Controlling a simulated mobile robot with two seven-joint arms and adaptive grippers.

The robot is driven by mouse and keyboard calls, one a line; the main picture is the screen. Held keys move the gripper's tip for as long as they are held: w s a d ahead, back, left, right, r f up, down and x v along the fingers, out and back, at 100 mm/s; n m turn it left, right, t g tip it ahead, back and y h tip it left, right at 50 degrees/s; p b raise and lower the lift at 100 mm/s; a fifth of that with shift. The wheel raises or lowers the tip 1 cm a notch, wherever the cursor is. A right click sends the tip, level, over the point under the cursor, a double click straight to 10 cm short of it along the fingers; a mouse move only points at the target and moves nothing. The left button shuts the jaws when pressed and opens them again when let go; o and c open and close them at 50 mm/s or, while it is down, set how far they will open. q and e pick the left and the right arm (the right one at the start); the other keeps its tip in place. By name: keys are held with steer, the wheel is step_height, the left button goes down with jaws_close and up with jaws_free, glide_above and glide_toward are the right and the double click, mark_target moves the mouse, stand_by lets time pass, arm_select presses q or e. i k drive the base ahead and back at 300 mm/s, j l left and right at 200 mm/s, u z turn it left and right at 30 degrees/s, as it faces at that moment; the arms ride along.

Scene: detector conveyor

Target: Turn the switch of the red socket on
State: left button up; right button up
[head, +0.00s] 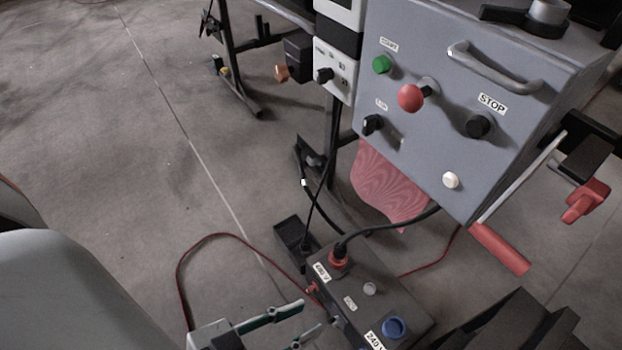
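The red socket (338,261) sits on top of a dark grey power box (408,300) on the floor, with a black plug and cable in it. A small red switch (313,288) sticks out of the box's left side, near the label below the red socket. Its exact setting is too small to tell. My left gripper (318,312) is at the bottom centre, its two fingers apart and empty. Its fingertips are close to the box's left side, just below the red switch; whether they touch the box I cannot tell. My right gripper does not show.
A blue socket (394,327) is on the same box. A grey control cabinet (440,110) with knobs, a handle and a red-handled crank (500,248) stands above and behind. A red cable (182,270) loops across the floor at left. Open floor lies left.

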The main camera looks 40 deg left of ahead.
mark_target(313, 286)
steer(key=k+l, duration=0.25)
steer(key=l, duration=0.15)
steer(key=k+l, duration=0.3)
steer(key=l, duration=0.15)
steer(key=k+l, duration=0.25)
steer(key=l, duration=0.2)
steer(key=u, duration=0.05)
